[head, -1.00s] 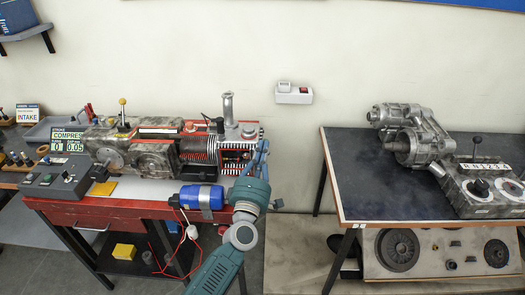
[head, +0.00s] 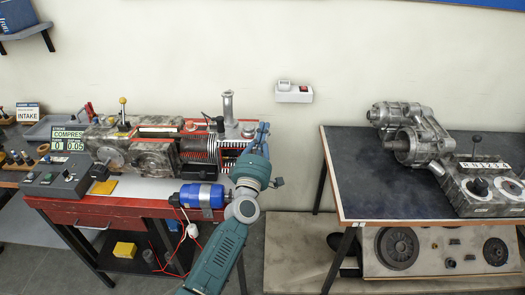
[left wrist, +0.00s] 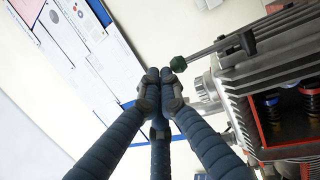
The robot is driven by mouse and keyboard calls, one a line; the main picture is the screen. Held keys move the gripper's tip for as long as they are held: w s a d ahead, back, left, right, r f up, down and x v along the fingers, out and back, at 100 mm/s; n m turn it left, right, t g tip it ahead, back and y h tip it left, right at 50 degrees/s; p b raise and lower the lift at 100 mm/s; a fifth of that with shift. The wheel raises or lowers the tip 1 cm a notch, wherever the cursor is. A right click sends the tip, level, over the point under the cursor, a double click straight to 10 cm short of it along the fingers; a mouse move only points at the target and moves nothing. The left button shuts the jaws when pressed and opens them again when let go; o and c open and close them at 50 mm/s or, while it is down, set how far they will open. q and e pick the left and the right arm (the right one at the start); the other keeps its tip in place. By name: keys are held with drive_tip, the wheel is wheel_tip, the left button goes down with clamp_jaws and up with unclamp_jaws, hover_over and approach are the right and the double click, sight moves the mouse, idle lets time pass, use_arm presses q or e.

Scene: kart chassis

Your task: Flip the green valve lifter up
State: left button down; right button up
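The green valve lifter shows in the left wrist view as a rod with a dark green round knob (left wrist: 178,64), sticking out to the left from the engine's finned side. My left gripper (left wrist: 157,76) has its blue-grey fingers drawn together at the tips, just left of the knob. Nothing shows between the fingertips. I cannot tell whether a finger touches the knob. In the head view my left gripper (head: 263,132) is at the right end of the engine (head: 160,145) and hides the lifter there. My right gripper is not in view.
The engine stands on a red bench (head: 100,207) with a blue motor (head: 200,196) at its front edge. A second table (head: 360,180) with a metal gearbox (head: 410,140) stands to the right. The wall behind has a white switch box (head: 294,95). Floor shows between the tables.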

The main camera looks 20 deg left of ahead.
use_arm(q)
drive_tip(key=shift+w+a+b, duration=0.15)
drive_tip(key=shift+w+b, duration=0.1)
drive_tip(key=shift+w, duration=0.3)
drive_tip(key=shift+w+a+b, duration=0.15)
drive_tip(key=shift+w+b, duration=0.05)
drive_tip(key=shift+w, duration=0.3)
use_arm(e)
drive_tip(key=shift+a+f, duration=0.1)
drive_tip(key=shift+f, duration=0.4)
use_arm(q)
drive_tip(key=shift+w+r, duration=0.1)
drive_tip(key=shift+r, duration=0.1)
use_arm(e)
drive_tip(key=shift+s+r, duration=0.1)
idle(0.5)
